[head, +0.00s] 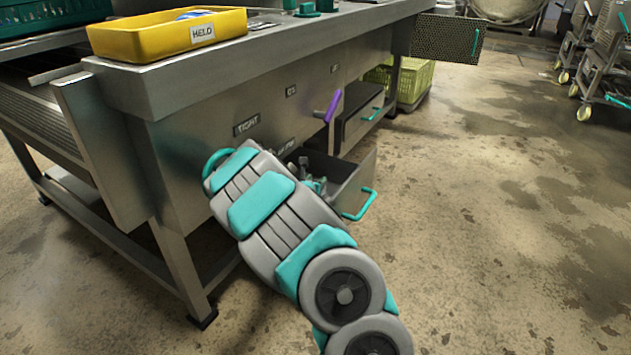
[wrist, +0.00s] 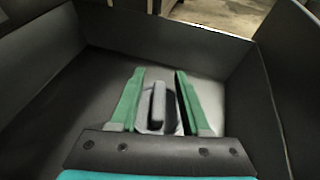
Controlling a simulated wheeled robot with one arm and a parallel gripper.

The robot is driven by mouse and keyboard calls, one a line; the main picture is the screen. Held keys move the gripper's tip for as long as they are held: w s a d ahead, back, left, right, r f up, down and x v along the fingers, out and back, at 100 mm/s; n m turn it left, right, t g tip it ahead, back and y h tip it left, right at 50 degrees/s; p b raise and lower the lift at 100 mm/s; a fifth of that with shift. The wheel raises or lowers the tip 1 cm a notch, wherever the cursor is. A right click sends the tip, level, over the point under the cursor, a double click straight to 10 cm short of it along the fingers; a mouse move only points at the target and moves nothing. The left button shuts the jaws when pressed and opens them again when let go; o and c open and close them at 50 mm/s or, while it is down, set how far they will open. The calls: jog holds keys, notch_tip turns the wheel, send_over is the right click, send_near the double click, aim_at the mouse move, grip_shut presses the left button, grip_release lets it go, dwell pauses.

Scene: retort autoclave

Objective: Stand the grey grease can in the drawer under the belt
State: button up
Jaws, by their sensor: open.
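The drawer (head: 352,190) under the belt is pulled open, with a teal handle on its front. Its dark walls fill the wrist view (wrist: 270,62). My gripper (wrist: 160,74) is inside the drawer, its green fingers apart. A grey object, which looks like the grease can (wrist: 158,108), is between the fingers, with a gap showing at the right finger. Its lower part is hidden, and I cannot tell whether it stands quite upright. In the head view my arm covers part of the drawer; my gripper (head: 312,184) shows only in part, and I cannot make out the can there.
A purple lever (head: 333,106) sticks out of the bench front above the drawer. A yellow tray (head: 168,35) marked HELD is on the bench top. Green crates (head: 412,82) stand farther back.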

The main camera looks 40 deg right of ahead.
jog(key=shift+s+a+r, duration=0.15)
jog(key=shift+a+r, duration=0.15)
jog(key=shift+r, duration=0.25)
jog(key=v, duration=1.1)
jog(key=shift+s+p, duration=0.15)
jog(key=shift+p, duration=0.2)
